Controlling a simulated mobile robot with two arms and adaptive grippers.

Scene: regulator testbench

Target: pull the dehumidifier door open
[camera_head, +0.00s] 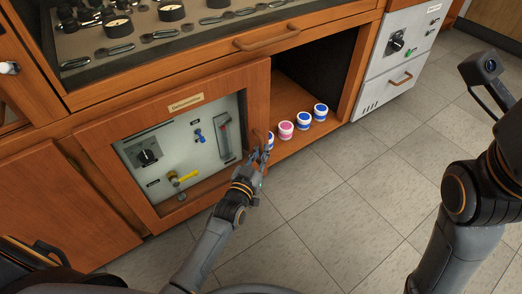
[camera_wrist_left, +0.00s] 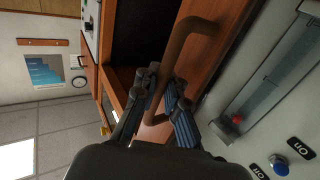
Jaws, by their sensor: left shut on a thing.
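The dehumidifier door (camera_head: 98,142) is a wooden frame around a grey panel, with a "Dehumidifier" label (camera_head: 186,102) along its top. Its brown bar handle (camera_head: 271,141) is on the right side of the frame and shows large in the left wrist view (camera_wrist_left: 182,42). My left gripper (camera_head: 266,152) is at the handle, its fingers (camera_wrist_left: 163,100) shut around the lower part of the bar. I cannot tell whether the door stands slightly ajar. My right arm (camera_head: 470,190) is at the right, apart from the cabinet; its fingers are not visible.
An open dark compartment (camera_head: 318,72) right of the door holds white jars with pink (camera_head: 286,130) and blue lids (camera_head: 304,118), close to my left gripper. A grey unit (camera_head: 395,60) stands farther right. A drawer handle (camera_head: 267,37) is above. The tiled floor in front is clear.

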